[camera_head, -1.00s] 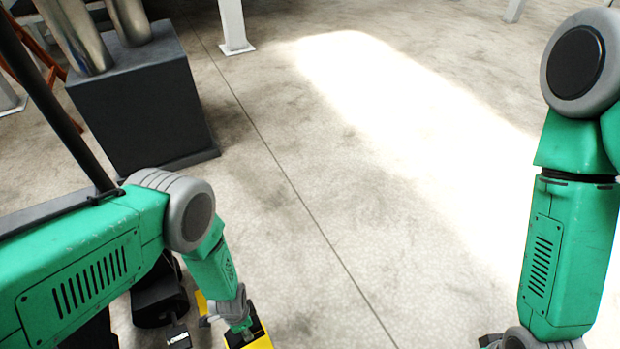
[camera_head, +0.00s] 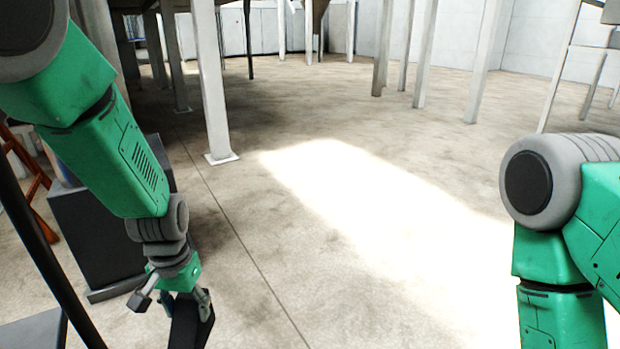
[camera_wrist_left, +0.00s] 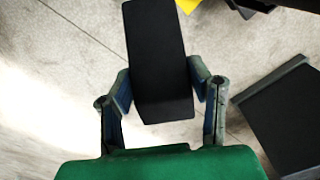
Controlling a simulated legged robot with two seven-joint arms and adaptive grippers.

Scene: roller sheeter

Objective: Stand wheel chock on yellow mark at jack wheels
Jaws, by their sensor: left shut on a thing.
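My left gripper (camera_head: 178,304) hangs over the floor at the lower left of the head view. It is shut on a black wheel chock (camera_head: 190,326), whose lower part is cut off by the frame edge. In the left wrist view the chock (camera_wrist_left: 158,45) is a dark block between the two fingers of the gripper (camera_wrist_left: 161,85). A yellow patch (camera_wrist_left: 187,5) shows beyond the chock at the top edge; I cannot tell whether it is the mark. I cannot make out the jack wheels. My right gripper is out of view.
A dark block-shaped pedestal (camera_head: 100,245) stands behind my left arm. A white post (camera_head: 212,90) rises from the floor behind it. A dark flat-sided thing (camera_wrist_left: 287,115) lies at the right of the left wrist view. The middle floor (camera_head: 270,255) is clear.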

